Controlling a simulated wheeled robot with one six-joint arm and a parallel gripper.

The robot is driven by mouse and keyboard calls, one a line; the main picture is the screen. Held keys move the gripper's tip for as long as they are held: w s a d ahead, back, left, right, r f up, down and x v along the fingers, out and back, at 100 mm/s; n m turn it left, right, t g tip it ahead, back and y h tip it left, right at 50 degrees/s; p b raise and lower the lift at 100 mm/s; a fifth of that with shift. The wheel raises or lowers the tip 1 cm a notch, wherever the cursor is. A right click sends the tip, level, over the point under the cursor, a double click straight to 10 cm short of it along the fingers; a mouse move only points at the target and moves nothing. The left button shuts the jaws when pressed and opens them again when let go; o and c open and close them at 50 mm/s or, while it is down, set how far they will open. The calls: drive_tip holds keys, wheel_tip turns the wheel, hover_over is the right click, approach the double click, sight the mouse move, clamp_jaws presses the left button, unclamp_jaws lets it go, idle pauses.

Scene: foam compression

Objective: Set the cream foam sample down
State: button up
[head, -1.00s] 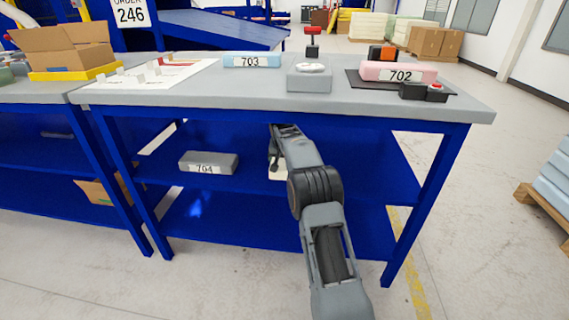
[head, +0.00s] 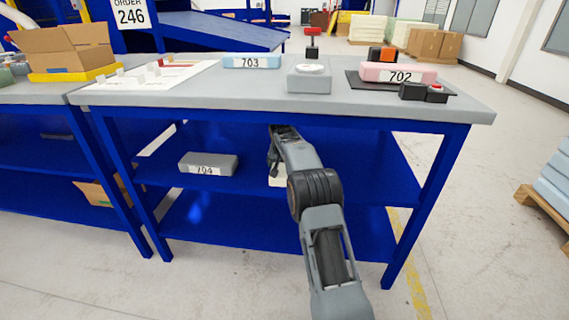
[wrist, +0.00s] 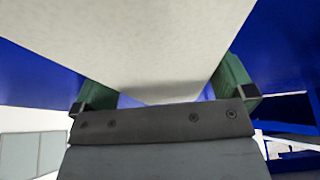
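The cream foam sample (wrist: 150,45) fills the upper middle of the wrist view, between the two green fingers of my gripper (wrist: 165,88). The fingers lie against its sides, so my gripper looks shut on it. In the head view only a small cream part of the sample (head: 277,180) shows, beside my arm, under the tabletop at the blue middle shelf (head: 330,180). My arm hides the rest, and I cannot tell whether the sample touches the shelf.
A grey block labelled 704 (head: 208,163) lies on the middle shelf to the left. The tabletop (head: 200,95) overhangs my gripper. On it are blue block 703 (head: 252,62), pink block 702 (head: 398,73) and a grey scale (head: 309,80). Shelf between 704 and my arm is clear.

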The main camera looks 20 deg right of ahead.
drive_tip(key=shift+r, duration=0.1)
drive_tip(key=shift+r, duration=0.25)
drive_tip(key=p+v, duration=0.1)
drive_tip(key=v, duration=0.3)
drive_tip(key=s+a, duration=0.1)
drive_tip(key=s, duration=0.2)
drive_tip(key=s+a, duration=0.2)
drive_tip(key=s, duration=0.1)
drive_tip(key=s+a+p, duration=0.1)
drive_tip(key=s+a, duration=0.1)
drive_tip(key=s, duration=0.1)
drive_tip(key=shift+s+a+f, duration=0.1)
drive_tip(key=shift+a, duration=0.05)
drive_tip(key=s+a+r+n+y, duration=0.1)
drive_tip(key=s+a+n, duration=0.2)
drive_tip(key=s, duration=1.2)
drive_tip(key=s+a+n+g+y, duration=0.1)
drive_tip(key=s+a, duration=0.4)
drive_tip(key=s, duration=1)
drive_tip(key=shift+a+r+n, duration=0.25)
drive_tip(key=shift+r+n, duration=0.1)
drive_tip(key=shift+n, duration=0.55)
